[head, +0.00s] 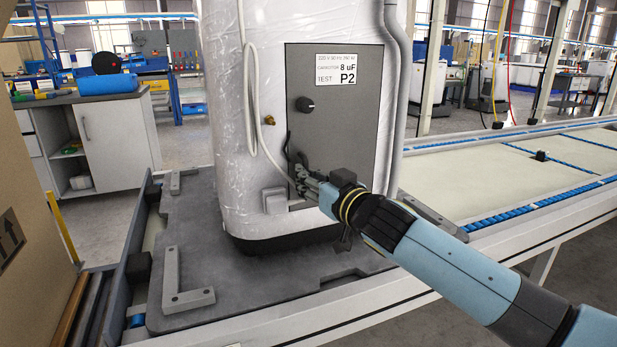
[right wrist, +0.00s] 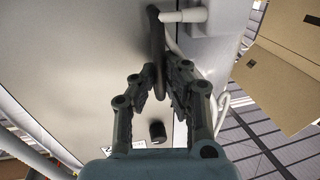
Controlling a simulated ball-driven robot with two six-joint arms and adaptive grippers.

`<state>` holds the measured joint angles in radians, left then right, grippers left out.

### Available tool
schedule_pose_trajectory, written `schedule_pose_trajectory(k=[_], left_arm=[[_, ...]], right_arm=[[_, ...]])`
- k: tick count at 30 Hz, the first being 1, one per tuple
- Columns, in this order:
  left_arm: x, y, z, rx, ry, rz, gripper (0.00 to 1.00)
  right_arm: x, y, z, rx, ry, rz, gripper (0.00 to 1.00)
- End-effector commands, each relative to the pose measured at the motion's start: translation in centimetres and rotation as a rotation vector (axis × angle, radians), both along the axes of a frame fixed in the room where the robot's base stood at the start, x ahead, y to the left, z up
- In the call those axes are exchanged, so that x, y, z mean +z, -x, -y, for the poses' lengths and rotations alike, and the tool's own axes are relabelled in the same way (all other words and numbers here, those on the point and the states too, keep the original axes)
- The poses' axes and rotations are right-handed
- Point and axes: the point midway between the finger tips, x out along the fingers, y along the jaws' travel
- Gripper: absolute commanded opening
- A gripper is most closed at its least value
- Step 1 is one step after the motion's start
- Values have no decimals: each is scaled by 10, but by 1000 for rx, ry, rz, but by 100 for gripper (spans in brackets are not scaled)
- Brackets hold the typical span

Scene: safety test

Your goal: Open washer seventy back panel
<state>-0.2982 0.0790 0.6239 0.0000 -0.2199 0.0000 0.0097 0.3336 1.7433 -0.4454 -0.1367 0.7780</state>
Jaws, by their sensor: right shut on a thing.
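The washer (head: 225,130) stands upright, white and wrapped in clear plastic. Its grey back panel (head: 350,125) bears a white label reading P2 and a black knob (head: 305,104). The panel looks flush with the washer body. My right gripper (head: 300,178) is at the panel's lower left edge, shut on the black handle (head: 289,146). In the right wrist view the fingers (right wrist: 162,82) close around the dark handle bar (right wrist: 156,40), and the knob (right wrist: 157,131) shows below. The gripper hides the handle's lower part. My left gripper is out of view.
The washer stands on a dark grey pallet (head: 190,250) with metal corner brackets (head: 187,290), on a conveyor (head: 490,180) running right. A white hose (head: 245,90) hangs left of the panel. A cardboard box (head: 35,200) is at the left.

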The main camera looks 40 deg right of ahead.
Motion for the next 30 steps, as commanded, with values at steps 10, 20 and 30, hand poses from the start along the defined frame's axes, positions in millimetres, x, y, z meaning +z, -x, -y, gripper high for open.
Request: schedule_pose_trajectory(k=[10,20,30], left_arm=[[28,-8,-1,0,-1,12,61],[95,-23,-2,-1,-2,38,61],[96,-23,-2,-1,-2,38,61]], right_arm=[[6,11,1,57,0,-2,0],[9,50,9,270,1,-5,0],[-3,102,32,594,4,-4,0]])
